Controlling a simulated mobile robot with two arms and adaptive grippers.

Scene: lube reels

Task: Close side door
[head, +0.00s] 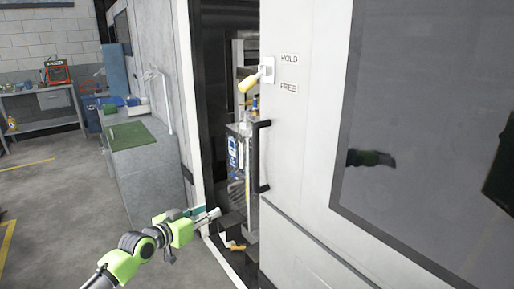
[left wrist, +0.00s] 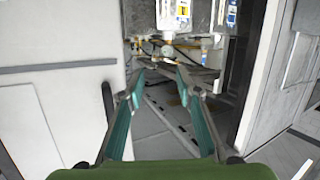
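The white side door (head: 305,130) stands ajar, with a dark gap on its left in the head view. A black vertical handle (head: 262,157) is on its near edge. My right gripper is not seen.
Behind the gap is equipment with bottles (head: 233,152), also in the left wrist view (left wrist: 175,15). A grey cabinet with a green mat (head: 130,135) stands left of the opening. A dark window (head: 430,130) fills the right. Floor at left (head: 60,210) is clear.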

